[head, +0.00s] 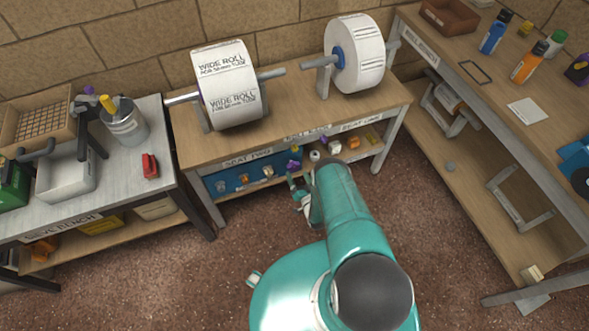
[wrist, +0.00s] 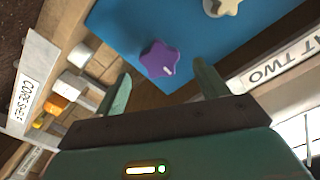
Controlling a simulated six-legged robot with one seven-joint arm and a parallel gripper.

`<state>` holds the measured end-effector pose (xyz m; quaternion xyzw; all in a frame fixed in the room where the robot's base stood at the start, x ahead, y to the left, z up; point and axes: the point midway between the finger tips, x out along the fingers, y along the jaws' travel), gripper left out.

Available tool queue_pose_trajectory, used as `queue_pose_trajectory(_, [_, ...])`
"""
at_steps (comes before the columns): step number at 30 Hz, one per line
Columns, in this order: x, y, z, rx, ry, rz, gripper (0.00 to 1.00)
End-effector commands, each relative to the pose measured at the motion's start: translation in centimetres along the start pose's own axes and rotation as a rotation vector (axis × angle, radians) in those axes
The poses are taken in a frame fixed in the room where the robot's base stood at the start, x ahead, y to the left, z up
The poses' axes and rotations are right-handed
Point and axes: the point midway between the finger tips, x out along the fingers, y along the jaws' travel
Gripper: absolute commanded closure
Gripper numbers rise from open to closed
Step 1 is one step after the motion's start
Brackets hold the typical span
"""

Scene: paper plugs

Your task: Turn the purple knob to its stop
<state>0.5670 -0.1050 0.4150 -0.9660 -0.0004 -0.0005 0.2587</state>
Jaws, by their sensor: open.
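The purple knob (wrist: 159,58) is star-shaped with rounded lobes and a small white mark, and sits on a blue panel (wrist: 115,22) in the wrist view. My gripper (wrist: 162,70) is open, its two fingers apart on either side below the knob, with nothing held; I cannot tell whether a finger touches it. A cream knob (wrist: 222,6) is at the top edge on the same panel. In the head view the blue panel (head: 222,187) is under the middle bench, with the small purple knob (head: 293,164) by my gripper (head: 295,182), partly hidden by my arm.
The bench (head: 290,115) above carries two large paper rolls (head: 232,88) (head: 358,55). A "SEAT TWO" label (wrist: 280,65) is beside the panel. Small blocks on the lower shelf (wrist: 70,90) lie left of my gripper in the wrist view. The floor (head: 150,285) in front is clear.

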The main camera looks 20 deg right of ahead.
Motion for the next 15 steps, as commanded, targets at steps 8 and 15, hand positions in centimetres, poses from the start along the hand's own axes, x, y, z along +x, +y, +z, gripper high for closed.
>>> queue_pose_trajectory(8, [0.03,0.1,-0.06,0.11,0.003,0.003,0.27])
queue_pose_trajectory(15, [0.01,0.12,-0.05,0.479,0.003,0.004,0.27])
